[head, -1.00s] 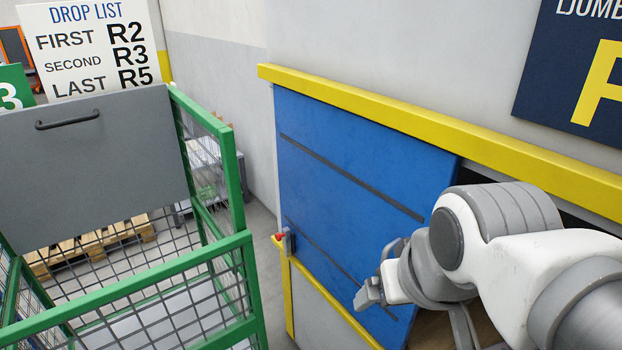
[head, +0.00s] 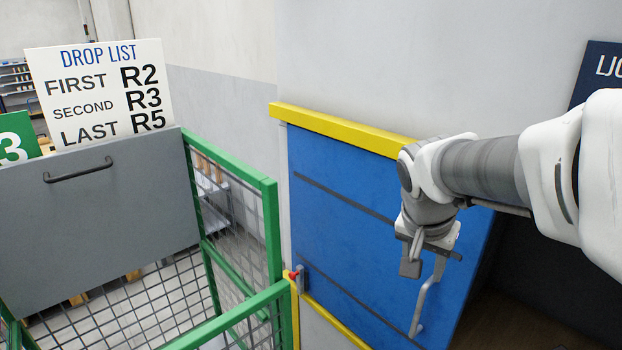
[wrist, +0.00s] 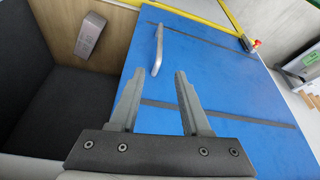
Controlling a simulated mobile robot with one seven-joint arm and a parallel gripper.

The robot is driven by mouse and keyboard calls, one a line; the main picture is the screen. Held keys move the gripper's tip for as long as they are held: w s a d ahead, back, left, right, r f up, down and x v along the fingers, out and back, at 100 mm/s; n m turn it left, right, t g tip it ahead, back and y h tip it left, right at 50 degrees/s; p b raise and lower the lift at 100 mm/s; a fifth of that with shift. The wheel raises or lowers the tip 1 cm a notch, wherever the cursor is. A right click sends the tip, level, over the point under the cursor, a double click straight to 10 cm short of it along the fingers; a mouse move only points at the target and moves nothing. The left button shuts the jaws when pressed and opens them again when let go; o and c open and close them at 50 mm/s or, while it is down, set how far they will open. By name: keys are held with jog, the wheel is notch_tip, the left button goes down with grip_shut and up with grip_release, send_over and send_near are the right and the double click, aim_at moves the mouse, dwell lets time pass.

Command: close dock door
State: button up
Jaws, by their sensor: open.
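The blue dock door (head: 345,205) stands in its yellow frame, with two dark strips across it. A dark gap shows at its right side, so it stands partly open. Its pale bar handle (head: 428,296) is near the lower right; it also shows in the wrist view (wrist: 157,50). My gripper (head: 424,262) is open and empty in front of the door, close to the handle. In the wrist view my open fingers (wrist: 160,74) point at the door, with the handle just beyond the tips. I cannot tell whether they touch it.
A red-knobbed latch (head: 298,279) sits on the frame's left edge; it shows at the top right in the wrist view (wrist: 251,44). A green mesh cage cart (head: 272,225) stands close on the left. A dark opening (head: 520,285) lies to the door's right.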

aim_at(421, 301)
jog(key=b+x, duration=0.1)
jog(key=x, duration=1.6)
jog(key=shift+w+d+f+b, duration=0.1)
jog(key=shift+d+f+b, duration=0.05)
jog(key=shift+f+b, duration=0.2)
jog(key=shift+r, duration=0.1)
grip_shut()
dwell(0.6)
